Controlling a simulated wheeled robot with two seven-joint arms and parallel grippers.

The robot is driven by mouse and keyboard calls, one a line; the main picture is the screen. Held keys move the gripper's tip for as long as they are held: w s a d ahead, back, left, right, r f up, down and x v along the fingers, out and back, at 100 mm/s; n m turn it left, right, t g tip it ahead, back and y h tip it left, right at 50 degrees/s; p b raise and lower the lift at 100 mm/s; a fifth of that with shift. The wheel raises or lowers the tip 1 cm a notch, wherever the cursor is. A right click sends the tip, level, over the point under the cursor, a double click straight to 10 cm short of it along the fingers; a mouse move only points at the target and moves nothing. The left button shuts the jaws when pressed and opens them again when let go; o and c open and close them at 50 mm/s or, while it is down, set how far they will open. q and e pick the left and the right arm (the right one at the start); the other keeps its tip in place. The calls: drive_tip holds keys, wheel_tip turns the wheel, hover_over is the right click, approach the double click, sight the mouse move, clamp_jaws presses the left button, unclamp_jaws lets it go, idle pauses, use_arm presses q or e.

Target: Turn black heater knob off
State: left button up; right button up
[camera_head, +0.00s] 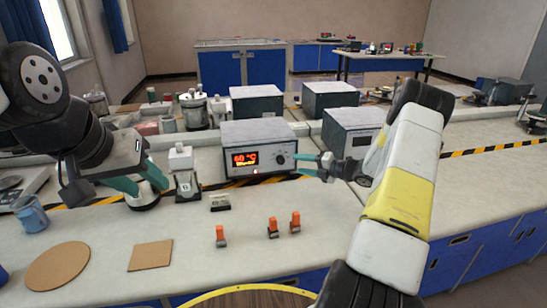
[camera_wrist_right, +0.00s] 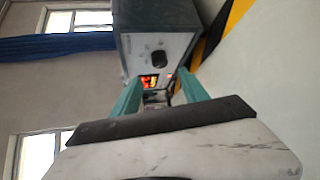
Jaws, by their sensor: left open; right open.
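The heater is a grey box (camera_head: 258,133) on the bench with a lit orange-red display reading about 60 °C. Its black knob (camera_head: 280,159) is on the front panel, right of the display. The knob (camera_wrist_right: 159,59) also shows in the right wrist view, beyond the fingertips and above the lit display (camera_wrist_right: 149,82). My right gripper (camera_head: 304,164) is open, just right of the heater front, and its teal fingers (camera_wrist_right: 160,92) look apart from the knob. My left gripper (camera_head: 142,182) is open and empty over the bench at left, away from the heater.
A white bottle (camera_head: 183,172) stands left of the heater. A small labelled block (camera_head: 220,202) and several orange-topped pieces (camera_head: 273,228) sit in front. Cork pads (camera_head: 150,255) and a blue mug (camera_head: 31,216) are at left. Another grey box (camera_head: 352,130) stands behind my right gripper.

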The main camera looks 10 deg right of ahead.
sight(282, 161)
drive_tip(key=x, duration=0.7)
drive_tip(key=shift+w+a+f, duration=0.1)
drive_tip(key=shift+w+a, duration=0.1)
drive_tip(key=shift+w, duration=0.05)
drive_tip(key=shift+c, duration=0.2)
clamp_jaws()
